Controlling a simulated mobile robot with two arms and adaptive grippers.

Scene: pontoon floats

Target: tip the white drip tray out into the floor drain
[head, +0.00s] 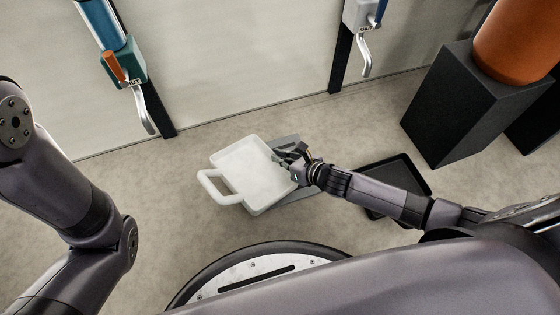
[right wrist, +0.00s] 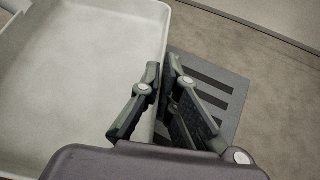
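The white drip tray (head: 250,172), shallow with a loop handle on its left, is over the grey slotted floor drain (head: 306,193) and hides most of it. My right gripper (head: 293,158) is at the tray's right wall. In the right wrist view its fingers (right wrist: 162,72) are closed on the rim of the tray (right wrist: 85,65), one inside and one outside. Dark slots of the drain (right wrist: 212,82) show beyond the wall. I cannot tell the tray's tilt or whether liquid is in it. My left gripper is out of view; only its arm shows.
A black flat tray or mat (head: 418,172) lies on the floor under my right arm. A dark block (head: 448,105) bearing an orange cylinder (head: 515,45) stands at the right. Floor left of the tray is clear.

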